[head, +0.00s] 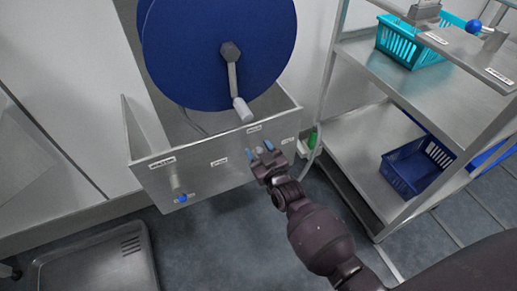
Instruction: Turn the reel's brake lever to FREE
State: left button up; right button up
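The blue reel (215,60) with a crank (241,108) stands in a grey metal housing (210,180). On the left of the housing's front panel, a short grey lever (175,181) with a blue knob (183,198) points down. Small labels sit along the panel, too small to read, so I cannot tell which marks FREE or whether this lever is the brake. My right gripper (259,150) is in front of the panel's right part, clear of that lever. Its two blue-tipped fingers are apart, with nothing visible between them. My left gripper is not in view.
A metal shelf rack (370,160) stands at the right, holding a teal basket (410,45) and a dark blue basket (412,172). Another blue knob (473,27) shows on its upper right. A grey tray (95,265) lies low at the left. Floor (220,250) is clear below the panel.

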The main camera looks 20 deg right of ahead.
jog(key=c, duration=0.8)
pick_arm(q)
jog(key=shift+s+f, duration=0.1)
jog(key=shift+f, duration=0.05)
